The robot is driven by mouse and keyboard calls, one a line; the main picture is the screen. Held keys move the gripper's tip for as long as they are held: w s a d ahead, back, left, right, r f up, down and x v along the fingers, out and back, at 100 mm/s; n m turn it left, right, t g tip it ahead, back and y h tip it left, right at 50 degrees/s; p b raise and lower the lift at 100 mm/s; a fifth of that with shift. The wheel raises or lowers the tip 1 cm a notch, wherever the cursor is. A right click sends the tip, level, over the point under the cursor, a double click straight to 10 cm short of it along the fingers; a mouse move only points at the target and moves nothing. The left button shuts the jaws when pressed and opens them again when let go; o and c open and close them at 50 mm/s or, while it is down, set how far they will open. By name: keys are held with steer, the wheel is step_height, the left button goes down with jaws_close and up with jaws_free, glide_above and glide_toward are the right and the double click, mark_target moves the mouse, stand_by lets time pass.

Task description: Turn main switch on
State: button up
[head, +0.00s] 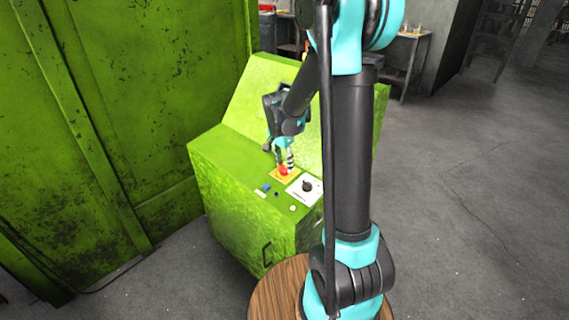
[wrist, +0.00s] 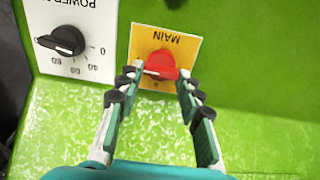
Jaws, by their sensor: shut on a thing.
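The main switch (wrist: 160,65) is a red rotary knob on a yellow plate (wrist: 183,31) marked MAIN, which appears upside down in the wrist view. In the head view the red knob (head: 284,170) sits on the top face of the green control box (head: 235,205). My gripper (wrist: 160,74) is at the knob, one finger on each side of it, with the tips closed against its sides. It also shows in the head view (head: 284,160), coming down from above. The knob's exact angle is partly hidden by the fingertips.
A white plate with a black power knob (wrist: 61,40) is beside the yellow plate. Small buttons (head: 266,188) sit near the box's front edge. A large green machine wall (head: 110,120) stands at the left. Open grey floor (head: 470,200) lies at the right.

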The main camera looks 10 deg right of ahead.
mark_target(281, 176)
steer(key=o, duration=1.2)
steer(key=shift+c, duration=0.2)
steer(key=shift+r, duration=0.15)
step_height(281, 176, up, 12)
steer(key=s+a, duration=0.1)
steer(key=shift+a+f, duration=0.2)
steer(key=shift+a, duration=0.1)
steer(key=shift+s, duration=0.1)
